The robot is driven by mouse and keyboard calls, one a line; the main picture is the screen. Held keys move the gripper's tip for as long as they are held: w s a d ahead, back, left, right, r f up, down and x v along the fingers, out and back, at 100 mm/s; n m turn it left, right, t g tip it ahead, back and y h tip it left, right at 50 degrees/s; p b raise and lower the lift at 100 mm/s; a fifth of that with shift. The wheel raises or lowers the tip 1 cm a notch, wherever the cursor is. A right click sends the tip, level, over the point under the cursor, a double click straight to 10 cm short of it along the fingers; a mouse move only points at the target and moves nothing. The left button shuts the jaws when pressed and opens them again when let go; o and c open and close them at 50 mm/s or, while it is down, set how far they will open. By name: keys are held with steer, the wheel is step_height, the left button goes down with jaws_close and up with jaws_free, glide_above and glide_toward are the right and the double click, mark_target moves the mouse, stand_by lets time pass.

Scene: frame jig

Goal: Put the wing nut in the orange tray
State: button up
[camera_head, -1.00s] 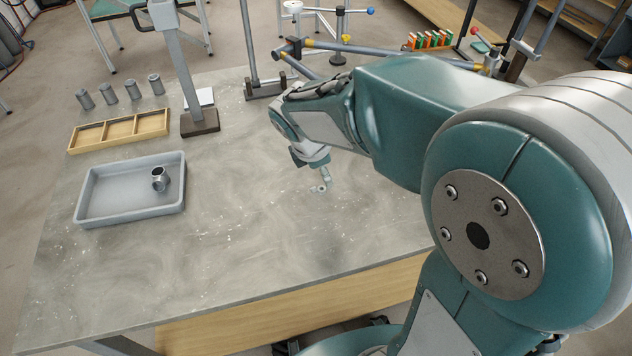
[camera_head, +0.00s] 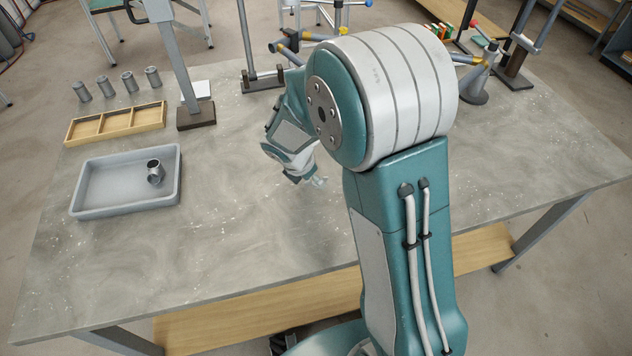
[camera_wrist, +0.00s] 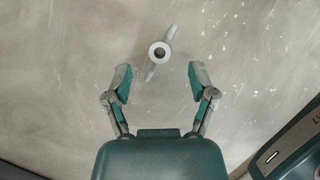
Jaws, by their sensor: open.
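The wing nut (camera_wrist: 160,51) lies on the grey bench top in the wrist view, a pale ring with two thin wings slanting up right and down left. My gripper (camera_wrist: 160,77) is open and empty. The wing nut shows between the lines of the two fingers, mostly just beyond their tips, and touches neither.
A grey tray (camera_head: 80,205) holding a metal pipe fitting (camera_head: 155,172) stands at left. Behind it are a wooden compartment tray (camera_head: 117,122) and several grey cylinders (camera_head: 128,82). A post on a dark base (camera_head: 196,117) stands nearby. Frame tubes are at the back. The bench front is clear.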

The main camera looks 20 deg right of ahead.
steer(key=x, duration=0.2)
steer(key=shift+w+d+f, duration=0.1)
steer(key=shift+f, duration=0.1)
jaws_close()
steer(key=shift+r, duration=0.55)
steer(key=s+a+r, duration=0.2)
steer(key=s+r, duration=1)
steer(key=s, duration=0.2)
